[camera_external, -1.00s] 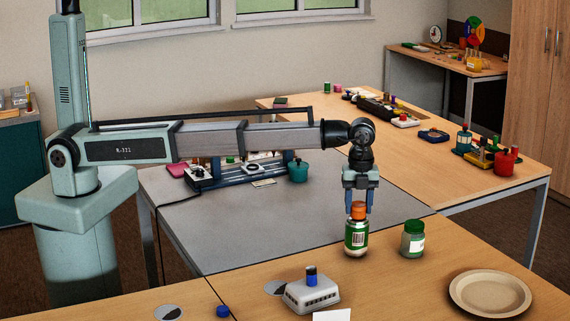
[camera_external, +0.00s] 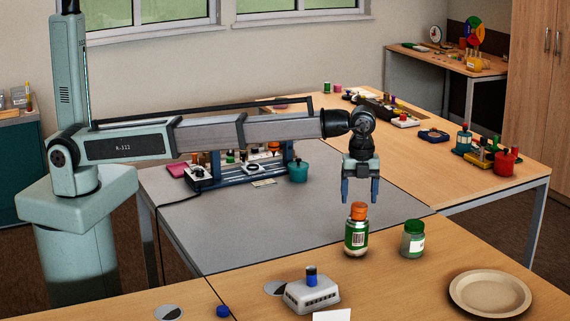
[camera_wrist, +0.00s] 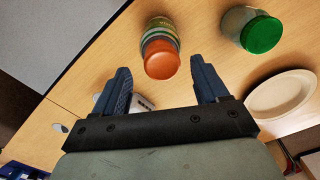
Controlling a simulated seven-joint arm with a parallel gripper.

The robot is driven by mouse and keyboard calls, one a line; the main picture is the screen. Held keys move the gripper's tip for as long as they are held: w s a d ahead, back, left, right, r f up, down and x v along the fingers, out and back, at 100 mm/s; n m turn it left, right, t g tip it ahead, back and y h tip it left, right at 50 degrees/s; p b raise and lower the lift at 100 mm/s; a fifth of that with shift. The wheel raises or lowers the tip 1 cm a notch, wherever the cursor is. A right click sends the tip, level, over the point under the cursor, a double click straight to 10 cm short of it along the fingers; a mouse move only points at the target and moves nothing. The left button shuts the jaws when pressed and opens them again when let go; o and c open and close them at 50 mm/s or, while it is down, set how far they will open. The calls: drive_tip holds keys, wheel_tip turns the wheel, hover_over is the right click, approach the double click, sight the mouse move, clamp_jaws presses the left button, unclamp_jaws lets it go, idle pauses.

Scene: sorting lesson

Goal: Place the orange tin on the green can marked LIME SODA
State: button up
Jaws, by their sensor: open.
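The orange tin (camera_external: 358,211) sits on top of a green can with a white barcode label (camera_external: 356,238) near the table's far edge. In the wrist view the orange tin (camera_wrist: 161,60) covers the end of the green can (camera_wrist: 158,29); the can's lettering is not readable. My gripper (camera_external: 360,198) is open and empty, just above the tin and apart from it. In the wrist view its two blue fingers (camera_wrist: 162,80) stand wide apart, with the tin beyond them.
A green-lidded jar (camera_external: 413,239) stands right of the can and also shows in the wrist view (camera_wrist: 262,36). A beige plate (camera_external: 490,293) lies at the right. A white box with a blue knob (camera_external: 311,295) is at the front. The grey table (camera_external: 290,220) behind is mostly clear.

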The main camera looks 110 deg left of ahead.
sight(359, 204)
wheel_tip(359, 204, up, 9)
idle(0.4)
